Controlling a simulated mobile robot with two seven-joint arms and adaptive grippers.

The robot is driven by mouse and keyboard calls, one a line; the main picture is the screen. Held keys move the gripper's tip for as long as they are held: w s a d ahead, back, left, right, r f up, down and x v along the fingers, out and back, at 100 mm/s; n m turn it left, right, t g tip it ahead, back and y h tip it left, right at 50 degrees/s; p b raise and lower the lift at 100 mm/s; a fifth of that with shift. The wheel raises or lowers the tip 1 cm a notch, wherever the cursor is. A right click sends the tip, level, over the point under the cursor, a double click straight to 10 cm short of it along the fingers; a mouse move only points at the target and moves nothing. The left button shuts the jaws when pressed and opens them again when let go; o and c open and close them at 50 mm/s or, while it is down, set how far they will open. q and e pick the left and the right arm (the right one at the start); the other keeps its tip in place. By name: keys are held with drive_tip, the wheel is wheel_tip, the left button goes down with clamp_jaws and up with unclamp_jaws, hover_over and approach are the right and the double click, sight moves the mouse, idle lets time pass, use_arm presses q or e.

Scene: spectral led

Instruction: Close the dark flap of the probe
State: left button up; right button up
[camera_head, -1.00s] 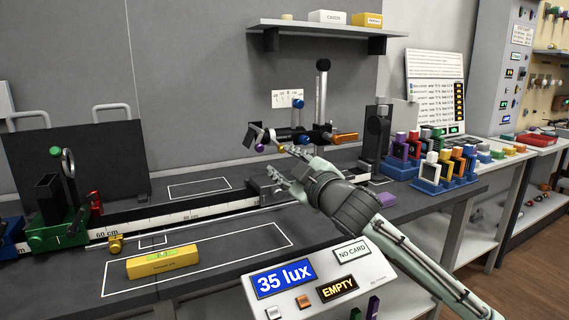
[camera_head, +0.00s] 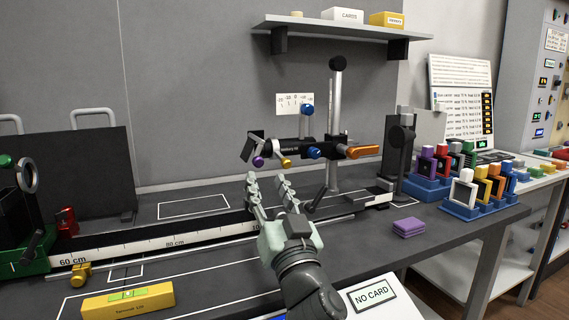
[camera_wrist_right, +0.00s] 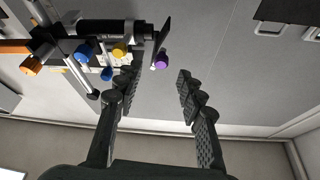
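The probe (camera_head: 292,150) is a black horizontal tube on a stand in the head view. Its dark flap (camera_head: 251,147) sits tilted at the tube's left end, with a purple knob (camera_head: 258,162) beside its lower edge. My right gripper (camera_head: 267,182) is open and empty, below the probe's left part and pointing up and away. In the right wrist view, the flap (camera_wrist_right: 163,36) and the purple knob (camera_wrist_right: 161,62) lie beyond the gap between the open fingers (camera_wrist_right: 157,88). The fingers appear apart from both. My left gripper is not in view.
Yellow (camera_head: 286,162) and blue (camera_head: 314,152) knobs and an orange handle (camera_head: 364,151) are close by on the probe stand (camera_head: 335,110). A scaled rail (camera_head: 150,243) runs below. A purple block (camera_head: 408,227) lies on the bench. A shelf (camera_head: 340,29) hangs above.

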sight(260, 165)
drive_tip(key=p+x, duration=0.1)
drive_tip(key=x, duration=0.6)
drive_tip(key=shift+a+r, duration=0.1)
drive_tip(key=shift+a, duration=0.05)
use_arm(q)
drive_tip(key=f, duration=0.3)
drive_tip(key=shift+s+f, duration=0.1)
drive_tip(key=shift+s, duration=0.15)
use_arm(e)
clamp_jaws()
